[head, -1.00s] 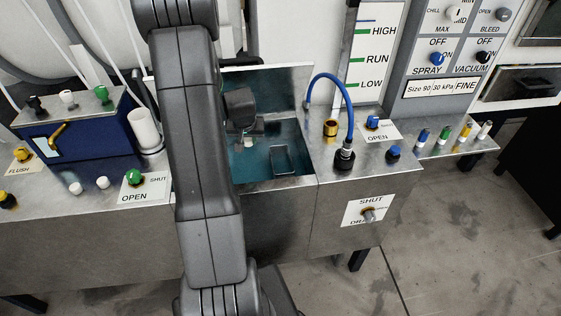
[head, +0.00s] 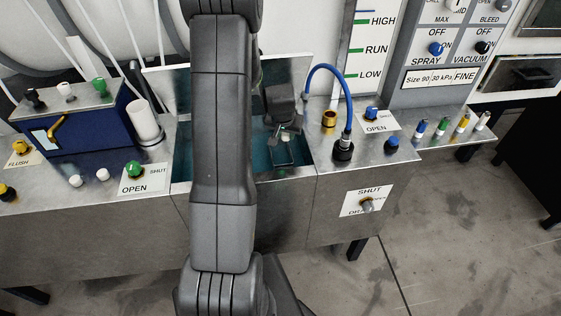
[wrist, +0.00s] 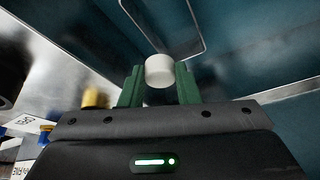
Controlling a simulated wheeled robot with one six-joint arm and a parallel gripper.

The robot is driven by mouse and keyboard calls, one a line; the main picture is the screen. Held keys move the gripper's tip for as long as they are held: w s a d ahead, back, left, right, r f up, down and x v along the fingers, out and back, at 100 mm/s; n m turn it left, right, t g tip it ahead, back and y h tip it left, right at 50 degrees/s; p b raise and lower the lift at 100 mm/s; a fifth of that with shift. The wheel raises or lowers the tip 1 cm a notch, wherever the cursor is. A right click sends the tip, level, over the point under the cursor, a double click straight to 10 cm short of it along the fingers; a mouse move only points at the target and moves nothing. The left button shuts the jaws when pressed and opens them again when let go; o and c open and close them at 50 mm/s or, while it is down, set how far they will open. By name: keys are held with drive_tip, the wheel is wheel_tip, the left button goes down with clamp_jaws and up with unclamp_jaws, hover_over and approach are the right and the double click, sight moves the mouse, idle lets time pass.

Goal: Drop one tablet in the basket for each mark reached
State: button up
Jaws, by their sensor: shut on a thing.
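My gripper (head: 285,130) hangs over the right part of the teal basin in the head view. Its green fingers (wrist: 159,84) are shut on a white tablet (wrist: 159,70), also visible in the head view (head: 286,137). The basket (head: 292,157) is a wire-rimmed frame in the basin, just under and beside the gripper; its rim (wrist: 135,22) shows ahead of the tablet in the wrist view. Two more white tablets (head: 76,181) (head: 102,174) lie on the left counter.
A blue hose (head: 335,72) arches to a black fitting (head: 343,150) right of the basin. A brass knob (head: 329,118) and blue knobs stand near it. Left of the basin are a white cylinder (head: 144,122), a green OPEN/SHUT knob (head: 134,169) and a blue box (head: 75,130).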

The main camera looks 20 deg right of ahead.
drive_tip(key=shift+f, duration=0.6)
drive_tip(key=o, duration=1)
drive_tip(key=shift+r, duration=0.1)
drive_tip(key=b+v, duration=0.1)
drive_tip(key=v, duration=1.2)
drive_tip(key=shift+s+r, duration=0.1)
drive_tip(key=shift+r, duration=0.25)
